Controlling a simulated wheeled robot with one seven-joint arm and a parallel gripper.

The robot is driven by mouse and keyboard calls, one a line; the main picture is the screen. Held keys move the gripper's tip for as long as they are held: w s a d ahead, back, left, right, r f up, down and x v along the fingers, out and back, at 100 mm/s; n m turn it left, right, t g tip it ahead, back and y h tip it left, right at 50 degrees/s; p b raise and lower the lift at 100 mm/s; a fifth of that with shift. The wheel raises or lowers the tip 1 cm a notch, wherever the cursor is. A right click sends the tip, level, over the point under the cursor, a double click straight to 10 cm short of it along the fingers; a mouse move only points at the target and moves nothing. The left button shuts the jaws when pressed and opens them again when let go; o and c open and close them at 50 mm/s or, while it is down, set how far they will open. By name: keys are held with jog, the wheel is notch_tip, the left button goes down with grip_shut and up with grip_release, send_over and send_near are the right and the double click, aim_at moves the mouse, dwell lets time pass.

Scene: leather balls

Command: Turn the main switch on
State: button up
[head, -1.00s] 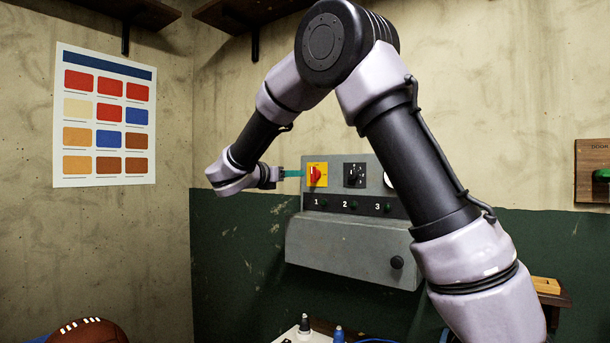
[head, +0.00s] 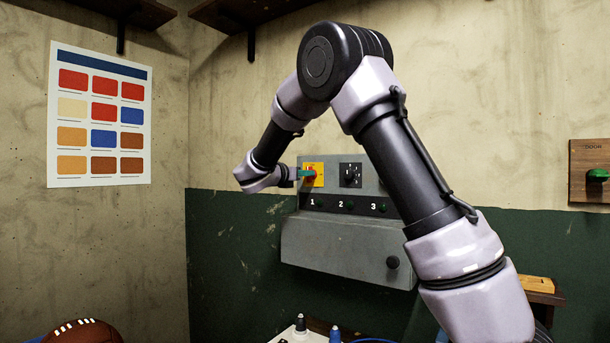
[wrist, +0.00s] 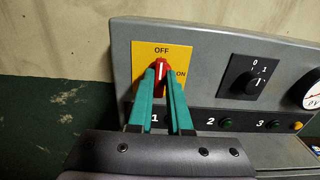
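The main switch is a red rotary knob (wrist: 161,70) on a yellow plate (wrist: 143,51). Its white line points up to OFF; ON is marked at the right. In the head view the yellow plate (head: 319,168) is at the top left of the grey control box (head: 345,248). My gripper (wrist: 161,74) has its two green fingers apart, one on each side of the knob, with the tips at it. Whether they touch it I cannot tell. In the head view my gripper (head: 306,173) reaches the plate from the left and partly hides the knob.
Right of the main switch are a black selector (wrist: 248,78) and a round gauge (wrist: 312,91). A row of small buttons marked 1, 2, 3 runs below. A football (head: 84,331) lies low at left.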

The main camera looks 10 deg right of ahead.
grip_shut()
jog(key=shift+s+d+f+m, duration=0.1)
jog(key=shift+f+m, duration=0.05)
jog(key=shift+m, duration=4.35)
jog(key=shift+s+d+f+m, duration=0.1)
jog(key=shift+f+m, duration=0.05)
jog(key=shift+m, duration=4.35)
jog(key=o, duration=0.7)
grip_release()
jog(key=v, duration=1.1)
